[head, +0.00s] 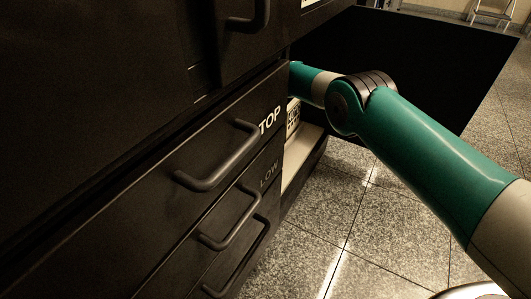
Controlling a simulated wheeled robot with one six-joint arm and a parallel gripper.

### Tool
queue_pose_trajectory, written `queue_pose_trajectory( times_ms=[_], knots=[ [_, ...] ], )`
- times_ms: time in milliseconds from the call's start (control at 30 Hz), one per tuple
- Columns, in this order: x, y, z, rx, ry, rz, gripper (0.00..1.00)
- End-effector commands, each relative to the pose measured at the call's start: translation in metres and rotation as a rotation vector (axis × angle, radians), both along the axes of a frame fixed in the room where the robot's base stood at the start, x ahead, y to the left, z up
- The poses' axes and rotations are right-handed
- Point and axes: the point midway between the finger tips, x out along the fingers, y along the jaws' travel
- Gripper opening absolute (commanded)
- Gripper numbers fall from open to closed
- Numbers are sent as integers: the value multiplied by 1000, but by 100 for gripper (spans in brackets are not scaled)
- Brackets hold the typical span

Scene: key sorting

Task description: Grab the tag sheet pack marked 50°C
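No tag sheet pack marked 50°C can be made out in the head view. A small pale item with dark markings (293,117) shows at the cabinet's right edge, just below my arm; it is mostly hidden and I cannot read it. My teal and grey arm comes in from the lower right and bends at a dark joint. Its far end passes behind the edge of the black drawer front, so my gripper is hidden.
A large black panel (420,50) stands out behind my arm. A pale ledge (303,160) lies below the arm.

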Motion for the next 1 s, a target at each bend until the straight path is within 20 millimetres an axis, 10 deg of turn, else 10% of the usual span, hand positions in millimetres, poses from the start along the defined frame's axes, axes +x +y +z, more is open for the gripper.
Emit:
queue_pose_trajectory(
  times_ms=[867,1000],
  knots=[
    [0,0,-4,0,0,0,55],
    [0,0,-4,0,0,0,28]
  ],
)
